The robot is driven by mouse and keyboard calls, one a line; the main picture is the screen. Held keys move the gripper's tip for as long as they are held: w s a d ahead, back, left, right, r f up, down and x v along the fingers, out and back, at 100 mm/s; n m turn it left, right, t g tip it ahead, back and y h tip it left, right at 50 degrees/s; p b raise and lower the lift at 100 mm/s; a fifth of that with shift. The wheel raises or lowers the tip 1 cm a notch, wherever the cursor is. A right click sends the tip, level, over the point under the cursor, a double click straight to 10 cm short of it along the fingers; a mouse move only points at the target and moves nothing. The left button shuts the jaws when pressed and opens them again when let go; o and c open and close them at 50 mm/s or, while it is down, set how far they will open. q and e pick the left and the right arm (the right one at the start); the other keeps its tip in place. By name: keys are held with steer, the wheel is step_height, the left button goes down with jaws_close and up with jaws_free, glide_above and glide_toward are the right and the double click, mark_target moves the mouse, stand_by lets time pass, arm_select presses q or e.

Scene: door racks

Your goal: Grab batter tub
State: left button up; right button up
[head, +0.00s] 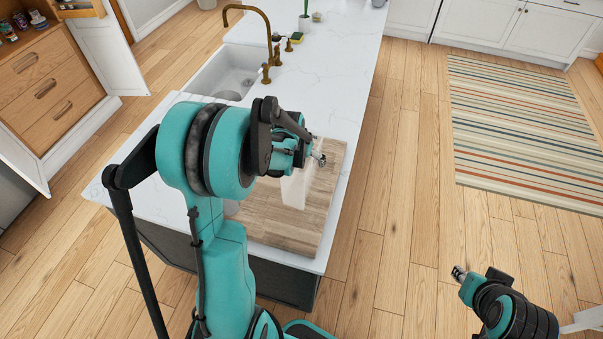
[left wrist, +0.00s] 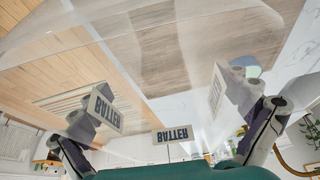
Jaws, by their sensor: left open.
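The batter tub (head: 296,188) is a translucent whitish container on the wooden board (head: 322,212), partly hidden behind my left arm in the head view. In the left wrist view the tub (left wrist: 172,136) fills much of the picture up close, with several "BATTER" labels showing upside down. My left gripper (head: 312,158) is open at the tub. In the left wrist view its fingers (left wrist: 166,122) appear on either side of the tub; I cannot tell whether they touch it. My right gripper (head: 459,273) is low at the right, away from the counter, its jaw state unclear.
The board lies near the end of a white marble island (head: 345,95). A sink (head: 228,72) with a brass faucet (head: 262,30) is farther back. Open wood floor lies to the right, with a striped rug (head: 520,125). A wooden drawer cabinet (head: 45,85) stands at left.

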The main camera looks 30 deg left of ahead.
arm_select(q)
steer(key=shift+f, duration=0.2)
steer(key=shift+c, duration=0.3)
steer(key=shift+s+b, duration=0.2)
steer(key=shift+b, duration=0.1)
steer(key=c, duration=1.5)
steer(key=shift+d, duration=0.1)
steer(key=shift+c, duration=0.2)
